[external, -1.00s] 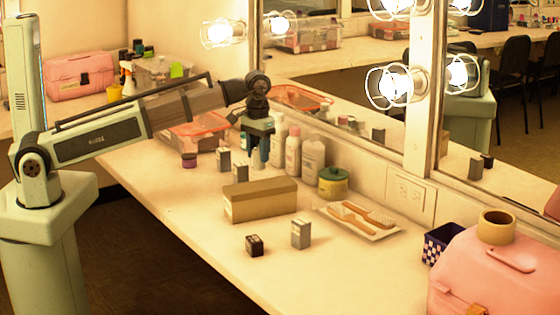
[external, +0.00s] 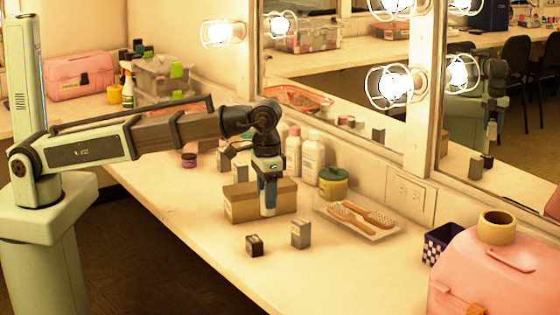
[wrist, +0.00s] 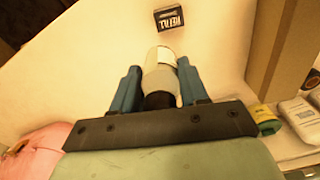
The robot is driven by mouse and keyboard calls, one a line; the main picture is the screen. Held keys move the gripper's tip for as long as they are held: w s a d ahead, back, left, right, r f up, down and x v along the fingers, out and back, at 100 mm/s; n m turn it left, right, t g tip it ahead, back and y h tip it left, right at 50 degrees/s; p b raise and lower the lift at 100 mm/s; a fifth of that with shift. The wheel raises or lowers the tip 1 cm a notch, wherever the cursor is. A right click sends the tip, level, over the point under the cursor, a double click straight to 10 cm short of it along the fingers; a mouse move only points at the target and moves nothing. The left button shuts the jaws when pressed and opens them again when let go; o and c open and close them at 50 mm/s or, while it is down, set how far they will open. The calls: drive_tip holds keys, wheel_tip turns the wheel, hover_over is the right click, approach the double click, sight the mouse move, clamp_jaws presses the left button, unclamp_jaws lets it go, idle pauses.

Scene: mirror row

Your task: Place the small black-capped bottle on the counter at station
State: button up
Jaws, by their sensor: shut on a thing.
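My gripper (external: 267,190) points down in front of the tan box, above the counter (external: 350,270). In the wrist view its two blue fingers (wrist: 160,88) are shut on a small pale bottle (wrist: 161,62). The bottle's black cap (wrist: 159,100) is on the gripper side, and its body points away from the gripper. In the external view the bottle (external: 268,208) shows only as a pale end below the fingers. No marking for the station can be made out.
A tan box (external: 238,207) stands behind the gripper. A small black box (external: 254,245) and a grey box (external: 301,234) stand nearer the front.

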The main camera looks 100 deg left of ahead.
drive_tip(key=w+d+f, duration=0.1)
drive_tip(key=w+d, duration=0.7)
drive_tip(key=w, duration=0.2)
drive_tip(key=w+d+f, duration=0.1)
drive_tip(key=w+d, duration=0.7)
drive_tip(key=w, duration=0.3)
drive_tip(key=shift+n, duration=0.4)
drive_tip(key=shift+s+a+f, duration=0.1)
drive_tip(key=shift+f, duration=2.3)
drive_tip(key=shift+s+a+f, duration=0.1)
drive_tip(key=shift+f, duration=2.3)
drive_tip(key=shift+f, duration=0.1)
drive_tip(key=o, duration=1.1)
wheel_tip(320, 180, up, 12)
